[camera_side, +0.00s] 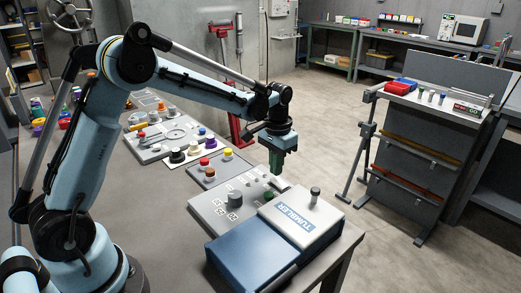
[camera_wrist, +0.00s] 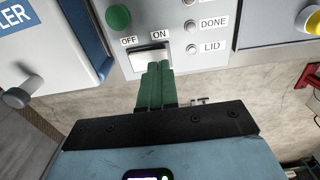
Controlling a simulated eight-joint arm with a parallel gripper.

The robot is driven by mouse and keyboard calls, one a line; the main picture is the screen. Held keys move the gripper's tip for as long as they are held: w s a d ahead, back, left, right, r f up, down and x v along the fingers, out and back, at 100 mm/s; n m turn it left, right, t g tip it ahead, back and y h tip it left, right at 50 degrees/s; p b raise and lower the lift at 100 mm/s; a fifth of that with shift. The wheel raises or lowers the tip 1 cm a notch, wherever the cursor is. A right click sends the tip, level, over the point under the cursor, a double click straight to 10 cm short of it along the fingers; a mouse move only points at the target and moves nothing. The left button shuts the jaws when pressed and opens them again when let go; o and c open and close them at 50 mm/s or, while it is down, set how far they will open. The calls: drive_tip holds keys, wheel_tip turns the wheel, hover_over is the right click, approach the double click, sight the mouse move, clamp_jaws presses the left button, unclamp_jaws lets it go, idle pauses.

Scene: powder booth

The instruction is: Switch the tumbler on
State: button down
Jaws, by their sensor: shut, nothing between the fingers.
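The tumbler (camera_side: 297,215) is a blue and white box with a "TUMBLER" label, on the bench at front centre. Beside it is a grey control panel (camera_side: 213,208); the panel also shows at the top of the wrist view (camera_wrist: 177,22). There, a pale switch (camera_wrist: 139,56) sits below the labels OFF, left, and ON, right. My gripper (camera_wrist: 158,68) is shut and empty. Its green fingertips cover part of the switch, on the ON side; whether they touch it I cannot tell. In the side view my gripper (camera_side: 280,172) points down at the panel's far edge.
A green button (camera_wrist: 119,17) is above the OFF label. Small round lamps marked DONE (camera_wrist: 190,26) and LID (camera_wrist: 190,49) are to the right. Other panels with coloured buttons (camera_side: 204,162) lie farther back along the bench.

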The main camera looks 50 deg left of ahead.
sight(275, 179)
drive_tip(key=shift+f, duration=0.95)
idle(1.0)
drive_tip(key=shift+r, duration=3.55)
drive_tip(key=s+d+r+t, duration=0.1)
drive_tip(key=s+d+t, duration=0.1)
drive_tip(key=s, duration=0.7)
drive_tip(key=s+d+r+t, duration=0.1)
drive_tip(key=s+r+t, duration=0.1)
drive_tip(key=s+t, duration=0.3)
drive_tip(key=s, duration=0.3)
drive_tip(key=shift+s+d+r, duration=0.25)
drive_tip(key=shift+s+d, duration=0.1)
